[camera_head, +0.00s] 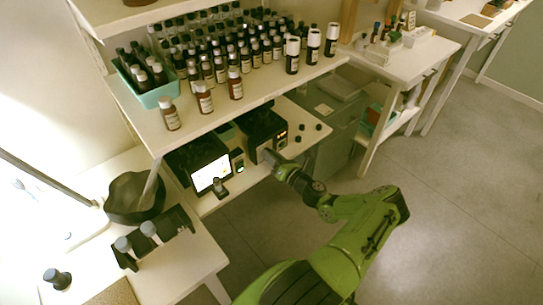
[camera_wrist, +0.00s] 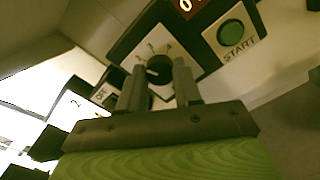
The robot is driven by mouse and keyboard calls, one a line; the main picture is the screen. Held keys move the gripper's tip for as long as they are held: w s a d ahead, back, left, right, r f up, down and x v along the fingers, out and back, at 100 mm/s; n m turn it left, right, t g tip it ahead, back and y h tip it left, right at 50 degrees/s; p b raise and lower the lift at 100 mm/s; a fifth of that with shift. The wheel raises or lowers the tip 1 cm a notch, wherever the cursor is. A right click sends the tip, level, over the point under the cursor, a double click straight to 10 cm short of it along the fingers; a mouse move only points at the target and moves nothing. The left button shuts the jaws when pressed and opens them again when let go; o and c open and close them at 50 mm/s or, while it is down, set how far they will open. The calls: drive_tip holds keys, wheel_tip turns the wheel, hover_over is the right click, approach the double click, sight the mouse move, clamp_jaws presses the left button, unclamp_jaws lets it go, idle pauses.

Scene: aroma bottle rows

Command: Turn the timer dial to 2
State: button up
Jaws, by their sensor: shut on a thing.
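The timer dial (camera_wrist: 158,66) is a dark round knob on a white plate with numerals around it, in the middle of the wrist view. My gripper (camera_wrist: 158,82) has one finger on each side of the dial and is shut on it. The fingers hide the dial's lower sides, and I cannot tell which numeral its pointer is at. In the head view my gripper (camera_head: 268,157) is at the front of a dark box-shaped device (camera_head: 262,122) on the lower shelf. The arm hides the dial there.
A device with a lit screen (camera_head: 211,174) stands left of the box. Many bottles (camera_head: 235,84) crowd the shelf above. Small dark caps (camera_head: 299,139) lie to the right.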

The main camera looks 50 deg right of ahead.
drive_tip(key=o, duration=1)
drive_tip(key=shift+o, duration=0.2)
drive_tip(key=s+a+p, duration=0.1)
drive_tip(key=s+p, duration=0.1)
drive_tip(key=s, duration=1.3)
drive_tip(key=shift+s+a, duration=0.35)
